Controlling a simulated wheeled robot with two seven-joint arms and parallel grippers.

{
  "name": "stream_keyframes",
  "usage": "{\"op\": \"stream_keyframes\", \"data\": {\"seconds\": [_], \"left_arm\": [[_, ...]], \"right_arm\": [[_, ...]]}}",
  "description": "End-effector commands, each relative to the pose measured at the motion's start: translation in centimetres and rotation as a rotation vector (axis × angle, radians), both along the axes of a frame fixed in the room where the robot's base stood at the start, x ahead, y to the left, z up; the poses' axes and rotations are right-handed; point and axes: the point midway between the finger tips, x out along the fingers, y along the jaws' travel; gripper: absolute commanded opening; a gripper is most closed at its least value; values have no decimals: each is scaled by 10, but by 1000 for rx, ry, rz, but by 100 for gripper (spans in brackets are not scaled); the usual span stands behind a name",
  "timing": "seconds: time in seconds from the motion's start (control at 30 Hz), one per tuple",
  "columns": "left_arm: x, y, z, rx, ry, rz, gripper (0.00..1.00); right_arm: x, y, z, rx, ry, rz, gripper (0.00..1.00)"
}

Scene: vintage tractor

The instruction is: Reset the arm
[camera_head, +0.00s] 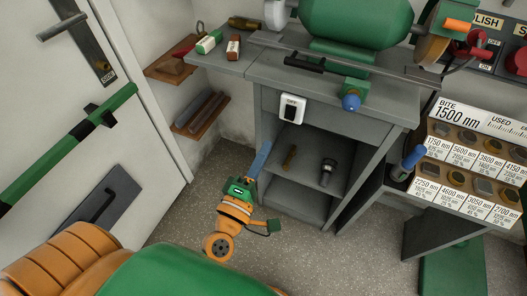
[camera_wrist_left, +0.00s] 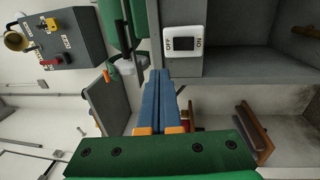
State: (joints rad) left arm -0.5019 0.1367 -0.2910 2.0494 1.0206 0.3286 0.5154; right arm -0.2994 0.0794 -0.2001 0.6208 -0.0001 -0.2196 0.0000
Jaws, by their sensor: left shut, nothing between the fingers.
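My left gripper (camera_head: 266,146) is in front of the left side of the grey workbench cabinet (camera_head: 300,215), above the floor. Its orange and green wrist shows below its blue fingers. In the left wrist view the two blue fingers (camera_wrist_left: 158,74) are pressed together with nothing between them. The orange and green arm comes up from the lower left of the head view. My right gripper is not in view.
A white switch (camera_head: 291,108) is on the bench front. The open shelf holds a dark flashlight-like item (camera_head: 327,170). Wall shelves (camera_head: 200,112) and a door (camera_head: 90,110) are left. Speckled floor (camera_head: 200,185) is clear.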

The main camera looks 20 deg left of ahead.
Motion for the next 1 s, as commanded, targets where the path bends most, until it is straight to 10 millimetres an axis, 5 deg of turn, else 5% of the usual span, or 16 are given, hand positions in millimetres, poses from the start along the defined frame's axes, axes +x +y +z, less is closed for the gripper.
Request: {"op": "stream_keyframes", "data": {"seconds": [0.37, 0.43, 0.53, 0.63, 0.7, 0.8, 0.9, 1.0], "left_arm": [[0, 0, -1, 6, 4, -1, 0], [1, -4, -18, 76, 44, -16, 0], [-4, -15, -87, 349, 208, -92, 0], [-36, -17, -186, 714, 443, -253, 0], [-75, -11, -250, 941, 606, -405, 0], [-149, 9, -319, 1208, 812, -658, 0], [-220, 30, -357, 1386, 962, -906, 0], [-269, 45, -372, 1483, 1046, -1089, 0]], "right_arm": [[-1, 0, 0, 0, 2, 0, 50], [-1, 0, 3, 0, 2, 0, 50], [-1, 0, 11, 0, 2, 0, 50], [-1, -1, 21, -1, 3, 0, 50], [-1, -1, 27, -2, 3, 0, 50], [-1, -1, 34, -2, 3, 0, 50], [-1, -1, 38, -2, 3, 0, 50], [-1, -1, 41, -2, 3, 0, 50]]}}
